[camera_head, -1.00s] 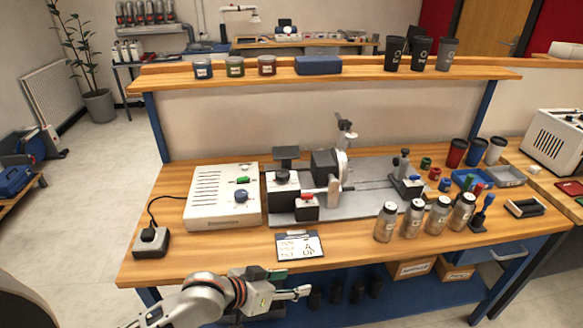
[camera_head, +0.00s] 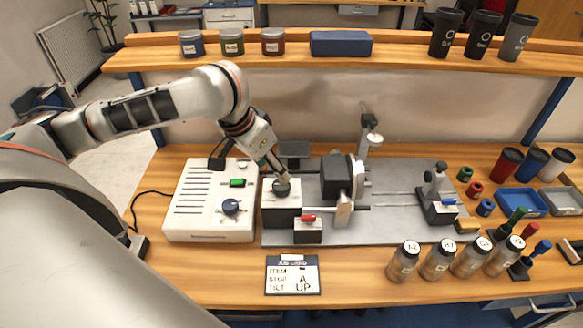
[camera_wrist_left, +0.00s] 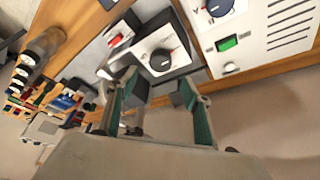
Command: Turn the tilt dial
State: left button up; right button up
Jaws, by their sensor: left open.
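A dark round dial (camera_head: 281,187) sits on top of a white block at the left end of the grey machine base. In the left wrist view the dial (camera_wrist_left: 160,60) shows a red pointer mark and small markings on the white face that I cannot read. My left gripper (camera_head: 276,172) points down from above, its fingertips close to the dial. In the left wrist view my left gripper (camera_wrist_left: 160,94) is open and empty, with the dial just beyond the gap; contact cannot be told. My right gripper is not in view.
A white control box (camera_head: 200,205) with a blue knob (camera_head: 231,206) and green switch stands left. A red switch (camera_head: 308,218) sits right of the dial. A job card (camera_head: 292,275) lies in front. Several bottles (camera_head: 438,261) stand right; a shelf (camera_head: 400,55) runs behind.

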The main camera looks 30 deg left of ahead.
aim_at(280, 185)
pick_arm(q)
jog(key=shift+x, duration=3.75)
jog(key=shift+s+a, duration=0.1)
jog(key=c, duration=1.1)
